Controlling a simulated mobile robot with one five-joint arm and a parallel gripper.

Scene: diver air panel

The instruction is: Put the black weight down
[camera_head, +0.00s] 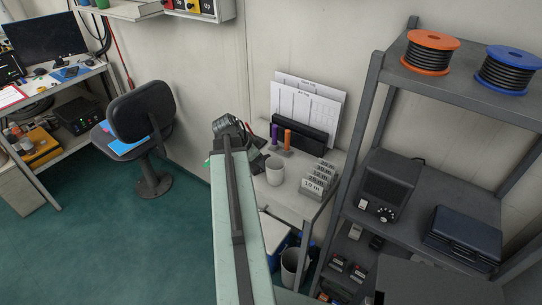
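My pale green arm reaches up from the bottom middle to a small white table (310,206) against the wall. The dark end of the arm (228,126) is over the table's left part. My gripper's fingers are mostly hidden behind the arm, so I cannot see whether they are open or shut. Small dark shapes show just right of the arm's end, but I cannot tell whether they are gripper parts or the black weight. I cannot make out the black weight clearly anywhere.
On the table stand a white mug (275,172), a purple and an orange marker (287,138), grey depth tags (315,183) and upright papers (306,108). A metal shelf (470,92) with cable spools stands right. An office chair (142,118) stands left on open green floor.

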